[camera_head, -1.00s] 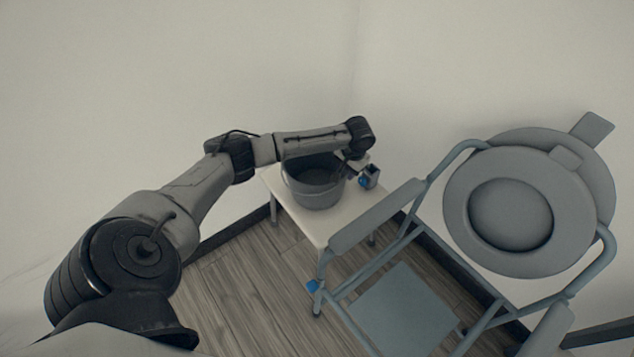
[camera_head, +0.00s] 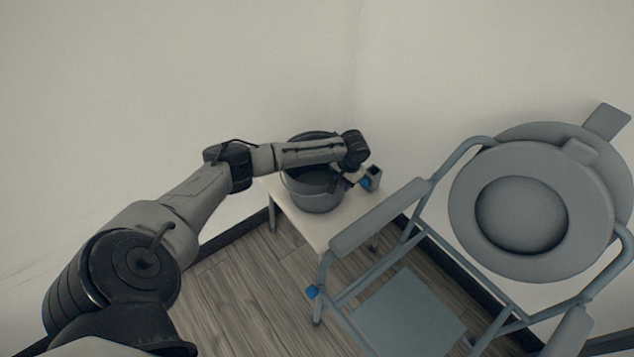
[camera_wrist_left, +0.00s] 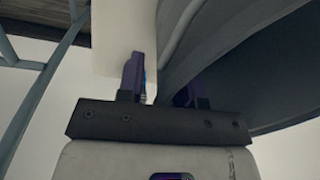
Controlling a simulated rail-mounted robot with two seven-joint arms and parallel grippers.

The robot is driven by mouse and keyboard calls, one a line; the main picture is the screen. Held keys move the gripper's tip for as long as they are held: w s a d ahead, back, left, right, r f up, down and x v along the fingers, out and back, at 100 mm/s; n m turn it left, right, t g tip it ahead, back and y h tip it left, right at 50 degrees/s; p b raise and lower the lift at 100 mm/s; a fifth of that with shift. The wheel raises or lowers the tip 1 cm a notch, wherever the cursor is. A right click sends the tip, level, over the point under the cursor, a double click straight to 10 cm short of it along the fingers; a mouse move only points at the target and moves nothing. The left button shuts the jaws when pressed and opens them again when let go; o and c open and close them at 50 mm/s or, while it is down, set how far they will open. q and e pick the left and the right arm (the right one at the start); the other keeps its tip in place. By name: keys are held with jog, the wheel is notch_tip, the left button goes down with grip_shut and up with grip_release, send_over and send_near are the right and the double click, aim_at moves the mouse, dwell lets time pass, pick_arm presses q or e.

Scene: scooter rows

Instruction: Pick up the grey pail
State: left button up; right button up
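The grey pail (camera_head: 316,196) stands upright on a small white table in the corner. My left arm reaches across its top from the left. My left gripper (camera_head: 344,182) is at the right side of the pail's rim, partly hidden under the wrist. In the left wrist view, the pail (camera_wrist_left: 240,50) fills the upper right. The two dark fingers of the left gripper (camera_wrist_left: 160,85) are apart there, one outside the pail wall and one on its inner side. A light gap shows between the outer finger and the wall. My right gripper is not in view.
The white table (camera_head: 312,232) also holds a small grey-and-blue item (camera_head: 372,178) just right of the gripper. A grey commode chair (camera_head: 385,217) stands close on the right, its armrest beside the table. Walls close in behind. Wooden floor (camera_head: 235,300) is free at front left.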

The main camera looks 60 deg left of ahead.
pick_arm(q)
grip_shut()
jog(key=shift+r, duration=0.1)
dwell(1.2)
